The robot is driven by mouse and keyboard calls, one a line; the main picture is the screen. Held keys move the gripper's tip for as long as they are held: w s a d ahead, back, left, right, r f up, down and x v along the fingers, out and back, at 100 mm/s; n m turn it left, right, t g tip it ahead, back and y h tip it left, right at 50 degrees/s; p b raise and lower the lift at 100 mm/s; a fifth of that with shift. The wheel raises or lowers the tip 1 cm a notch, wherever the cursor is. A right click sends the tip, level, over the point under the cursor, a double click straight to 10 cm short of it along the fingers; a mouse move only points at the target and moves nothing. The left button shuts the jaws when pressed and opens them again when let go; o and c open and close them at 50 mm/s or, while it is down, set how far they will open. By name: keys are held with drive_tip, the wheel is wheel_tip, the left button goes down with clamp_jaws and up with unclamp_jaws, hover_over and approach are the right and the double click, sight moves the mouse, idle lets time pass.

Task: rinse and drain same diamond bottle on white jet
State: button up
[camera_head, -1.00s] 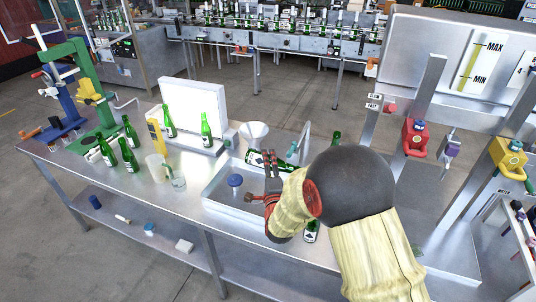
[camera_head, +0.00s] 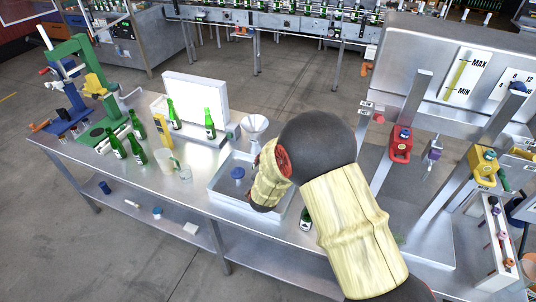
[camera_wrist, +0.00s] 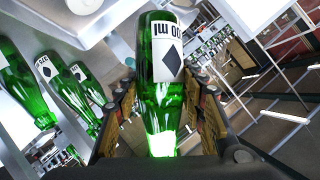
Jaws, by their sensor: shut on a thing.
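My gripper (camera_wrist: 162,92) is shut on a green bottle (camera_wrist: 162,115) in the wrist view. The bottle has a white label with a black diamond and part of a volume mark. In the head view my forearm and wrist hide the gripper and the held bottle. A metal basin (camera_head: 225,198) lies beside my wrist, with a blue round-topped fitting (camera_head: 237,173) in it.
Several green bottles (camera_head: 138,157) stand at the left of the bench, near a clear jug (camera_head: 186,174). Another bottle (camera_head: 305,217) is close to my arm. Red (camera_head: 401,146) and yellow (camera_head: 484,166) dispensers hang at the right.

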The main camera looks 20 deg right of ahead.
drive_tip(key=n+p, duration=0.1)
drive_tip(key=p, duration=0.2)
drive_tip(key=n+g+h+p, duration=0.1)
drive_tip(key=p, duration=0.2)
drive_tip(key=n+g+h+p, duration=0.1)
drive_tip(key=p, duration=0.3)
drive_tip(key=shift+r+n, duration=0.25)
drive_tip(key=shift+n, duration=0.05)
drive_tip(key=shift+f+n+g+h+p, duration=0.15)
drive_tip(key=shift+n+g+h+p, duration=0.3)
drive_tip(key=shift+p, duration=0.4)
drive_tip(key=shift+f, duration=0.1)
